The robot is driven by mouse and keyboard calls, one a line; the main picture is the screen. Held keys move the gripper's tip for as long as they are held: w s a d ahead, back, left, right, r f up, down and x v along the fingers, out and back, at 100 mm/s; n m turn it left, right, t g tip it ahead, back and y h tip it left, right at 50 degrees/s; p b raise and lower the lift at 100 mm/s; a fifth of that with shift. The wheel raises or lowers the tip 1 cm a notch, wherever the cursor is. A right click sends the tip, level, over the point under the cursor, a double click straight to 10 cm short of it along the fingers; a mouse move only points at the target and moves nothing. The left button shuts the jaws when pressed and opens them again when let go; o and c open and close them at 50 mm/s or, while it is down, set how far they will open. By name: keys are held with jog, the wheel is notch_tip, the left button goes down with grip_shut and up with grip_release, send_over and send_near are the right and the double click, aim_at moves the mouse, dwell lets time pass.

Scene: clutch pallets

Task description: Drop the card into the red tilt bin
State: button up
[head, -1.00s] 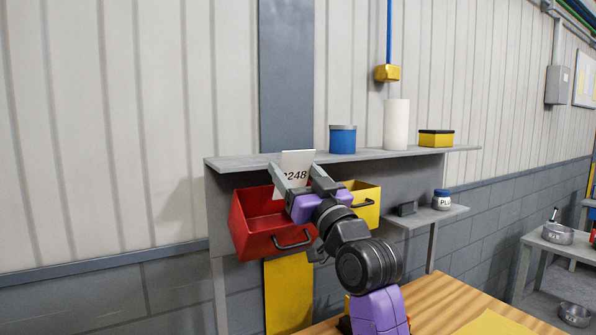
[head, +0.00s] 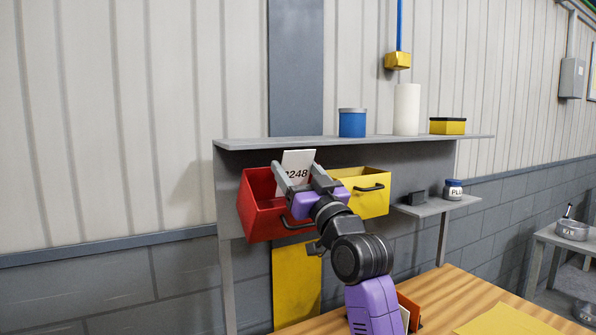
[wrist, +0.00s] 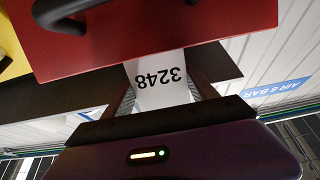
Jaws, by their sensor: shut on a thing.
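My gripper (head: 302,183) is shut on a white card (head: 298,160) printed with a number ending in 248; the wrist view shows the card (wrist: 158,82) reading 3248, upside down. The red tilt bin (head: 262,215) hangs tilted open under the shelf, with a dark handle on its front. It also shows in the wrist view (wrist: 160,30). In the head view the card stands upright at the bin's right part, its top near the shelf edge. My gripper covers part of the bin's opening, and I cannot tell whether the card's lower end is inside.
A yellow tilt bin (head: 366,205) stands open just right of the red one. The grey shelf (head: 270,143) above carries a blue can (head: 352,123), a white cylinder (head: 406,110) and a yellow box (head: 447,126). A wooden table (head: 448,285) is below right.

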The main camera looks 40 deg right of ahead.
jog(key=o, duration=1.4)
jog(key=shift+f, duration=0.1)
jog(key=b+v, duration=0.2)
jog(key=v, duration=0.5)
jog(key=shift+s+a+f, duration=0.1)
jog(key=shift+s, duration=0.2)
